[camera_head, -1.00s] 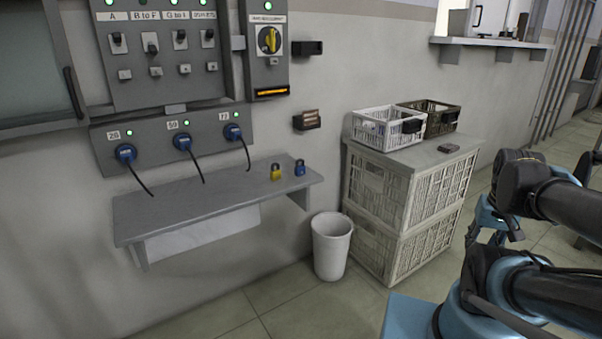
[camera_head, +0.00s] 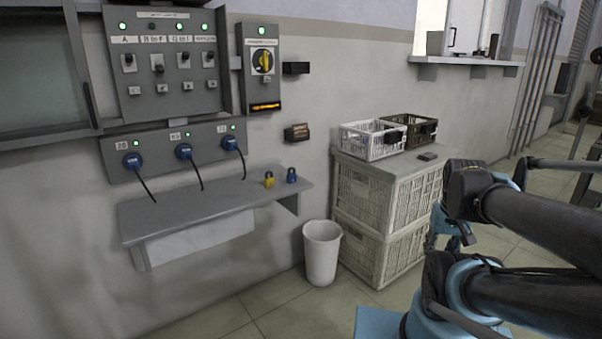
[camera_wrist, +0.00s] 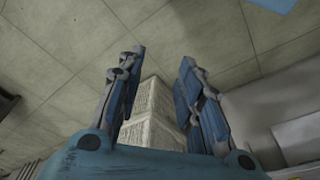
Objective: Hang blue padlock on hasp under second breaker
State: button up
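The blue padlock (camera_head: 292,175) stands on the grey wall shelf (camera_head: 215,207) near its right end, beside a yellow padlock (camera_head: 269,180). The breaker panel (camera_head: 165,60) is on the wall above. Its second breaker (camera_head: 157,62), labelled "B to F", has its handle lower than the others. The hasp (camera_head: 160,90) is a small grey plate under it. My gripper is in the wrist view (camera_wrist: 158,75) with its fingers spread apart and nothing between them. It is far to the right of the shelf, clear of the padlocks.
Blue plugs (camera_head: 183,151) with hanging cables sit below the panel. A rotary switch box (camera_head: 262,70) is to its right. A white bin (camera_head: 321,252) and stacked crates (camera_head: 390,205) stand right of the shelf. Floor in front of the shelf is clear.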

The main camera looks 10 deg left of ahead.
jog(key=shift+o, duration=2.2)
jog(key=shift+w+a+r, duration=0.1)
jog(key=shift+a+r, duration=0.3)
jog(key=shift+r, duration=0.25)
jog(key=w+a+r+n+t+y, duration=0.1)
jog(key=w+a+r+n, duration=0.15)
jog(key=w, duration=0.35)
jog(key=w+a+r+n+t+y, duration=0.1)
jog(key=w+a+r, duration=0.1)
jog(key=w+a, duration=0.3)
jog(key=n+t+y, duration=0.3)
jog(key=n+y, duration=0.3)
jog(key=y, duration=0.1)
send_near(293, 175)
jog(key=shift+x, duration=4.55)
